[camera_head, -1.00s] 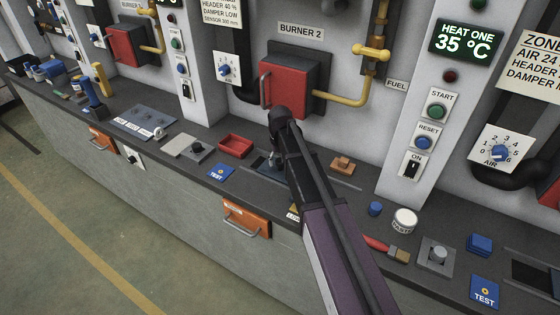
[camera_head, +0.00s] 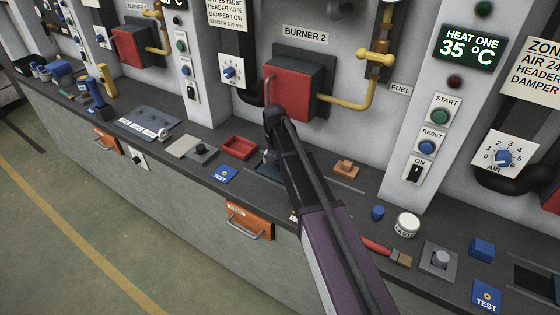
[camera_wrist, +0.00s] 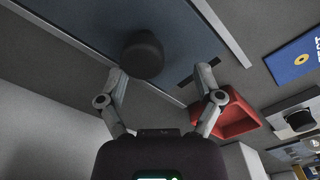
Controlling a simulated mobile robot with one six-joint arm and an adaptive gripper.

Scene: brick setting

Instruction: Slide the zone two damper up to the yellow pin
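In the wrist view, a dark round knob (camera_wrist: 143,55) stands on a blue-grey slide plate (camera_wrist: 200,45), apparently the damper's. My gripper (camera_wrist: 161,73) is open, with its two fingers spread. The knob is just ahead of the fingertips and closer to the left finger; contact cannot be told. In the head view, my gripper (camera_head: 268,158) is low over the counter below Burner 2. I cannot make out the yellow pin in either view.
A red tray (camera_head: 238,148) lies left of my gripper, close to the right finger in the wrist view (camera_wrist: 238,118). A blue TEST card (camera_head: 223,174) and an orange drawer (camera_head: 248,220) are near. A wooden block (camera_head: 346,168) and white tin (camera_head: 406,224) stand right.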

